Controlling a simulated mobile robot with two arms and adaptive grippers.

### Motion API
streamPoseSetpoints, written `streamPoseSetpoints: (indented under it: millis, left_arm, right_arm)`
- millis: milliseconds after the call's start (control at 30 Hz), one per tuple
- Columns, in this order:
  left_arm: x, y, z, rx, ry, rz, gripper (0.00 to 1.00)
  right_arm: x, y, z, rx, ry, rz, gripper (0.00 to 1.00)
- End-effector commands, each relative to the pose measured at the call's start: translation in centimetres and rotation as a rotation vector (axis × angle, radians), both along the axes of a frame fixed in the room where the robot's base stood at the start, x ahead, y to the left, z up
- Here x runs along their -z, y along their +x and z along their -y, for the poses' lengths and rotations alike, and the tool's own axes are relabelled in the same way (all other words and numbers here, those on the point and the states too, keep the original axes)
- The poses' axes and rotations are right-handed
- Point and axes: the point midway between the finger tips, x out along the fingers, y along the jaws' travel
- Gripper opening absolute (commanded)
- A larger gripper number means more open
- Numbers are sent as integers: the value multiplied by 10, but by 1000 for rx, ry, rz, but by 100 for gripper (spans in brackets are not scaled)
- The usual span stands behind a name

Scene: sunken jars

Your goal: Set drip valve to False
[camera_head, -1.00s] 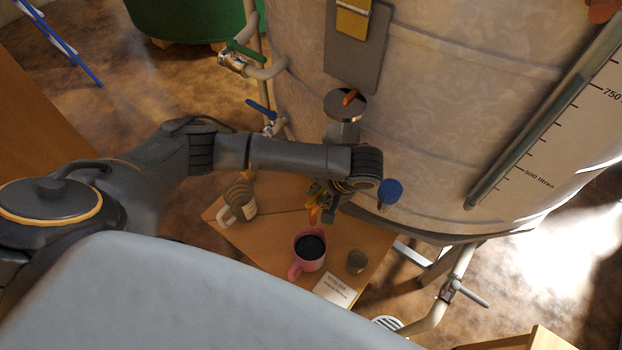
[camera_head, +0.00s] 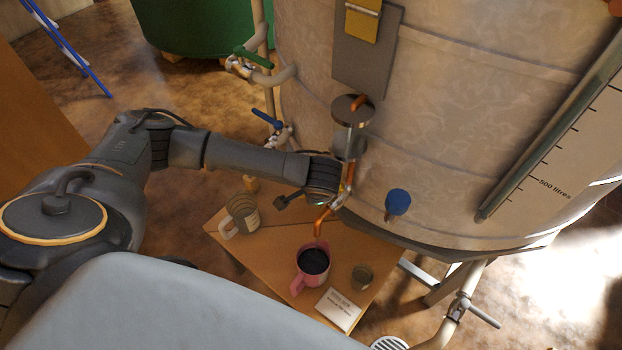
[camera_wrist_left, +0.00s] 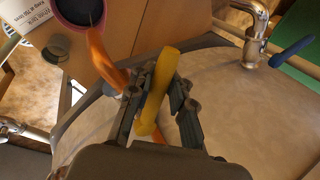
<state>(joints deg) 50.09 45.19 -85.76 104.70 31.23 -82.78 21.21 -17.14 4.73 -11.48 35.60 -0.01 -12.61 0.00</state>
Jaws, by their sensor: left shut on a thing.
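The drip valve's yellow lever (camera_wrist_left: 164,78) lies between the fingers of my left gripper (camera_wrist_left: 154,105) in the left wrist view, and the gripper is shut on it. In the head view my left gripper (camera_head: 338,198) is at the copper drip pipe (camera_head: 325,220), below the glass cylinder (camera_head: 350,125) on the tank's side. My wrist partly hides the valve there, so the lever's angle is hard to read. The copper pipe also shows in the left wrist view (camera_wrist_left: 105,62), beside the fingers. My right gripper is not in view.
A pink jug (camera_head: 312,262) with dark liquid stands below the pipe on a small wooden table (camera_head: 265,245), with a striped mug (camera_head: 241,215), a small cup (camera_head: 362,277) and a card (camera_head: 338,309). A blue knob (camera_head: 397,202) projects from the large tank (camera_head: 450,130).

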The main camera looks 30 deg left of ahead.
Motion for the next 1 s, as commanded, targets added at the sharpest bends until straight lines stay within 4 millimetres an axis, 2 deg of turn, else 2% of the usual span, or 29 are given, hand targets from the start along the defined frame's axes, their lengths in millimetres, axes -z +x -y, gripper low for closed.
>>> streamPoseSetpoints:
  millis: [33,233,533,800,1000]
  left_arm:
    - [-3,0,-5,51,2,-8,0]
    - [-2,14,-13,273,1,-4,0]
    - [-1,21,-15,356,1,-3,0]
    - [-1,40,-20,620,-1,-1,0]
    - [0,43,-20,677,-1,0,0]
  right_arm:
    - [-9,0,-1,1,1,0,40]
    - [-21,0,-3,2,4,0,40]
    - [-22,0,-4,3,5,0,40]
    - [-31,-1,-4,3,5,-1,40]
    - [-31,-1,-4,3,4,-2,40]
